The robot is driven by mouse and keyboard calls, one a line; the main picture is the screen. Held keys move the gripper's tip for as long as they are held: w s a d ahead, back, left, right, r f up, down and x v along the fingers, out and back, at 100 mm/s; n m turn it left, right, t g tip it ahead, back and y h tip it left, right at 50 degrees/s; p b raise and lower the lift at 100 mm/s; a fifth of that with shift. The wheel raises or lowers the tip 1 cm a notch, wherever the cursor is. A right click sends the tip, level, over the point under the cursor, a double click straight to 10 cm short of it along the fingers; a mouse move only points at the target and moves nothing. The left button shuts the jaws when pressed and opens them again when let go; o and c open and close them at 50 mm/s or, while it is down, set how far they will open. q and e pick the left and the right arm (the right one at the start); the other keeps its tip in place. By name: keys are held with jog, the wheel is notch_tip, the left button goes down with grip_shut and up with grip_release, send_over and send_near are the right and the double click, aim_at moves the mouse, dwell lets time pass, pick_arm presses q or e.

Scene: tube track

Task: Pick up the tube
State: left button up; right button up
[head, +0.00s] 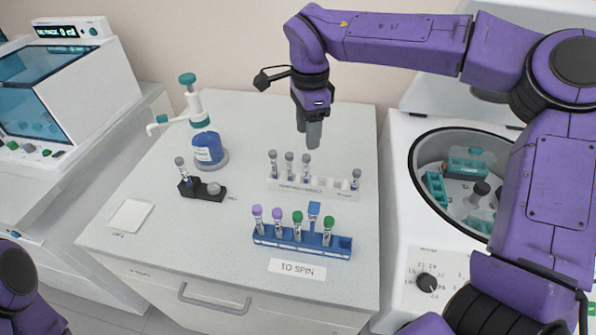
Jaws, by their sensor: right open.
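My right gripper (312,141) points down above the back of the white rack (327,189); its jaws are open and appear empty. Grey-capped tubes stand upright in that rack: a group at its left, including one (306,166) just below the gripper, and one (355,179) at its right end. In front, a blue rack (293,244) holds purple-capped tubes (257,216) and green-capped tubes (328,229). Another grey-capped tube (181,168) stands in a small black holder (206,193). Which tube is meant cannot be told. My left gripper is out of view.
A blue dispenser bottle (208,149) stands at the back left, a white pad (130,216) at the front left. A "TO SPIN" label (297,269) lies before the blue rack. An open centrifuge (461,180) is at the right. The bench between pad and blue rack is clear.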

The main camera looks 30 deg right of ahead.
aim_at(306, 156)
jog(key=shift+s+f, duration=0.15)
jog(key=shift+f, duration=0.45)
notch_tip(306, 156, down, 9)
jog(key=shift+a+r+p, duration=0.1)
jog(key=shift+a+p, duration=0.05)
jog(key=shift+p, duration=0.95)
jog(key=shift+f, duration=0.35)
jog(key=c, duration=0.9)
